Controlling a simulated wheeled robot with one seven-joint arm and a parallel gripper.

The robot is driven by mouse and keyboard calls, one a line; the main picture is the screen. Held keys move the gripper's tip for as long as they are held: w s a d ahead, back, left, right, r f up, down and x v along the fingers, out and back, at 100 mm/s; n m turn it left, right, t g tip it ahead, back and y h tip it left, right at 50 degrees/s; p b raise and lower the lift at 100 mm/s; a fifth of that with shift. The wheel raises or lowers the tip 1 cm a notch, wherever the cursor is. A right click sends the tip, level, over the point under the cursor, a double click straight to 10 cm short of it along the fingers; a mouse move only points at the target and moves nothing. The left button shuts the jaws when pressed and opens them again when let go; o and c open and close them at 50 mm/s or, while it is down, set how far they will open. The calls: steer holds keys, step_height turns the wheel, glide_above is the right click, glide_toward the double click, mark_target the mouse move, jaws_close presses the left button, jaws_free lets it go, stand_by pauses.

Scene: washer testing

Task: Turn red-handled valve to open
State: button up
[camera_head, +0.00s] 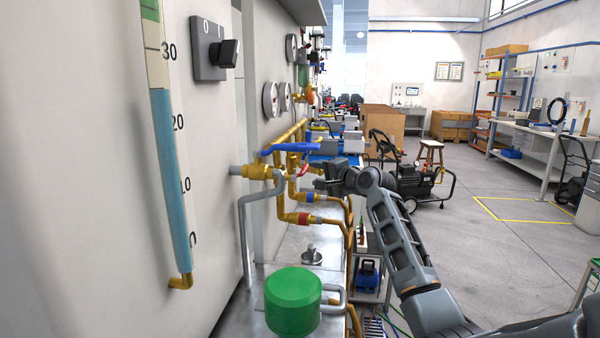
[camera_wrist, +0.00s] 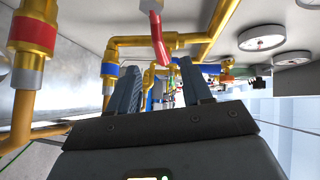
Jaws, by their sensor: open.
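The red valve handle (camera_head: 304,169) is small in the head view, among brass pipes just left of my gripper (camera_head: 322,184). In the wrist view the red handle (camera_wrist: 160,45) hangs down from a pale stem, beyond and slightly above the fingertips. My gripper (camera_wrist: 148,68) shows there with its two fingers apart and nothing clearly held between them. The handle appears ahead of the fingers, not clamped. The valve body is partly hidden behind pipes and my gripper in the head view.
A blue lever (camera_head: 290,148) sits on a brass valve (camera_head: 257,172) close by. Brass pipes (camera_wrist: 120,48) surround the fingers. A green round cap (camera_head: 293,300) stands below, and a gauge tube (camera_head: 170,160) is on the left panel. Open floor (camera_head: 470,255) lies right.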

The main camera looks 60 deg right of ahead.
mark_target(304, 170)
steer(key=shift+p+x, duration=0.3)
steer(key=shift+x, duration=3.4)
steer(key=shift+r, duration=0.1)
steer(key=shift+c, duration=0.5)
jaws_close()
